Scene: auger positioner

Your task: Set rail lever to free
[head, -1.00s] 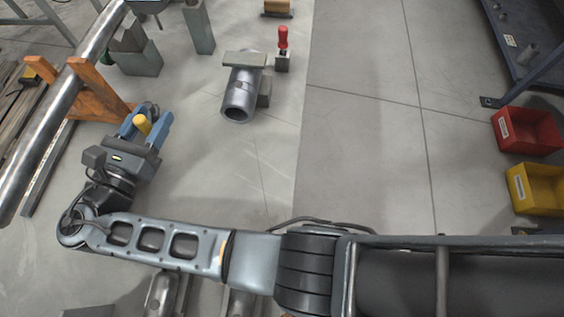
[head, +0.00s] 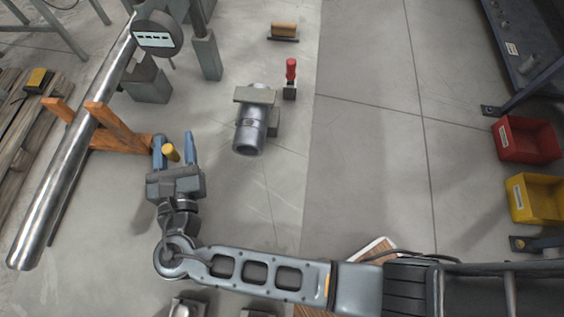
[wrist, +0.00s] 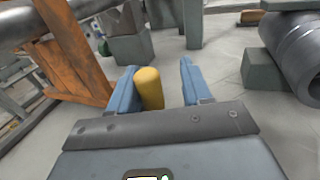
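A red upright handle (head: 291,70) stands on a small dark block, right of a short grey pipe (head: 250,136). It looks like a lever, but no label is readable and I cannot tell whether it is the rail lever. My gripper (head: 174,146) is open, its blue fingers apart, left of and nearer than the pipe. The fingers also show in the wrist view (wrist: 158,88). A yellow cylinder (wrist: 149,88) sits between them, close to the left finger; I cannot tell whether it is part of the gripper. The red handle is not visible in the wrist view.
An orange wooden support (head: 118,127) and a long steel tube (head: 60,175) lie left of my gripper. A round-faced device (head: 157,38) stands behind. Red (head: 528,140) and yellow (head: 533,198) bins are at the right.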

